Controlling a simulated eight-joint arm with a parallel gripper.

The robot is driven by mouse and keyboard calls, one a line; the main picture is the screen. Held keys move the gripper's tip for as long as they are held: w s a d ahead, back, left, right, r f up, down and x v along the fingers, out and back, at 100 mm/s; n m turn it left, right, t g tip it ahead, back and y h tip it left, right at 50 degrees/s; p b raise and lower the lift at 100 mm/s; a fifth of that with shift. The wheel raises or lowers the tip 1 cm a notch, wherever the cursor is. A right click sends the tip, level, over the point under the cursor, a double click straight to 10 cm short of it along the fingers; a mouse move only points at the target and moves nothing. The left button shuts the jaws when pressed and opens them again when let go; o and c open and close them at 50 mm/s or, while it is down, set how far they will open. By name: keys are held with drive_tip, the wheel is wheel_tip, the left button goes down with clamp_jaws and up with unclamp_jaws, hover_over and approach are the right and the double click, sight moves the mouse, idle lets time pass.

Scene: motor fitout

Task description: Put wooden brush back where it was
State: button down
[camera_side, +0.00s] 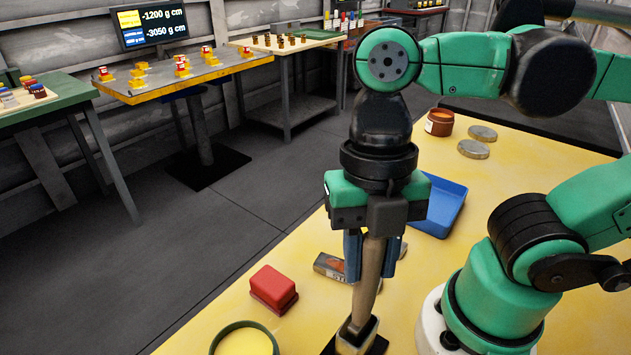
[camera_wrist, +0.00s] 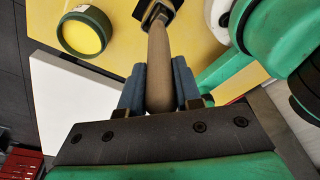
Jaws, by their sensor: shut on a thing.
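The wooden brush (camera_side: 368,275) has a pale wooden handle and hangs nearly upright, head down, leaning slightly in the side view. My gripper (camera_side: 370,258) is shut on the upper part of its handle, with one blue finger on each side. In the wrist view the handle (camera_wrist: 158,70) runs away from between the fingers of my gripper (camera_wrist: 159,88). The brush's lower end meets a dark, square-edged piece (camera_side: 355,338) low over the yellow table. I cannot tell whether this is all brush head or partly a holder, nor whether it touches the table.
A red block (camera_side: 273,288) and a round green-rimmed dish (camera_side: 245,342) with yellow inside lie left of the brush. A grey-and-orange item (camera_side: 330,266) lies behind it. A blue tray (camera_side: 440,208), a brown jar (camera_side: 439,122) and metal discs (camera_side: 473,149) are farther back on the yellow table (camera_side: 525,165).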

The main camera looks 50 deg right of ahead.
drive_tip(key=shift+f, duration=0.5)
drive_tip(key=c, duration=0.6)
unclamp_jaws()
drive_tip(key=shift+f, duration=0.1)
wheel_tip(320, 180, up, 12)
drive_tip(key=w+d, duration=0.1)
drive_tip(key=w+d+f+m+t, duration=0.4)
drive_tip(key=w+f+m, duration=0.2)
drive_tip(key=m, duration=0.7)
drive_tip(key=w+d+f+m+t+h, duration=0.1)
drive_tip(key=w+d+f+m+t, duration=0.3)
drive_tip(key=m, duration=1)
drive_tip(key=d+x, duration=0.1)
drive_tip(key=x, duration=0.3)
drive_tip(key=shift+w+f, duration=0.2)
